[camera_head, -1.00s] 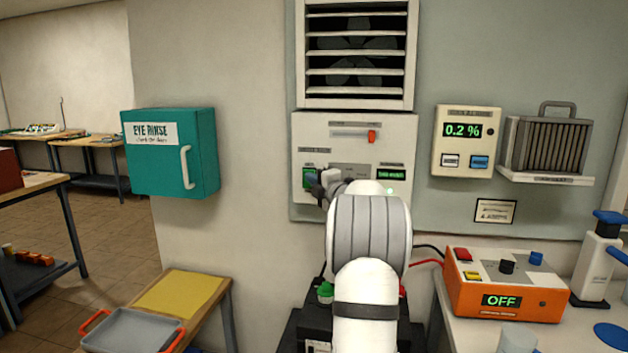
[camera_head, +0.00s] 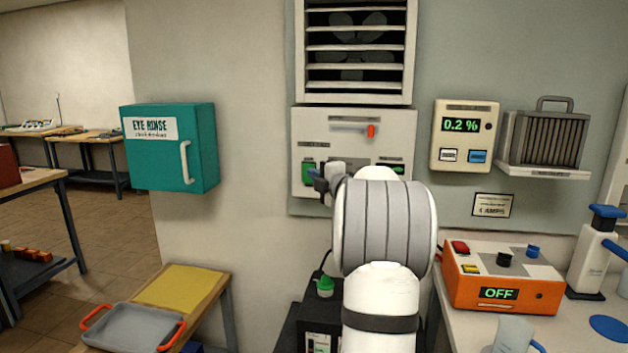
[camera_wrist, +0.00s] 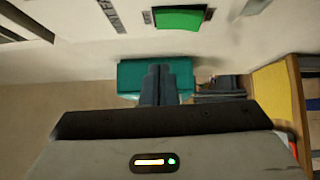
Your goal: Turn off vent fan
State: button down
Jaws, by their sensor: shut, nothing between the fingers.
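The vent fan (camera_head: 357,47) sits behind white louvre slats at the top centre of the head view. Its control panel (camera_head: 310,123) is below, with a red-knobbed slider (camera_head: 370,131) at the knob's right end. A green button (camera_head: 308,171) is at the panel's lower left; a green rectangle shows in the wrist view (camera_wrist: 180,19). A green-lit display at the lower right is partly hidden by my arm. My gripper (camera_head: 318,183) is shut and empty, close to the green button; contact is unclear. Its fingers point past the button in the wrist view (camera_wrist: 158,72).
A teal eye rinse cabinet (camera_head: 170,148) is on the wall at left. A 0.2 % meter (camera_head: 464,137) and a finned unit (camera_head: 546,139) are at right. An orange box reading OFF (camera_head: 503,276) stands on the right bench. A tray (camera_head: 130,324) lies lower left.

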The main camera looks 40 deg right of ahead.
jog(key=s, duration=0.7)
jog(key=shift+s+r+b, duration=0.15)
jog(key=shift+r+b, duration=0.15)
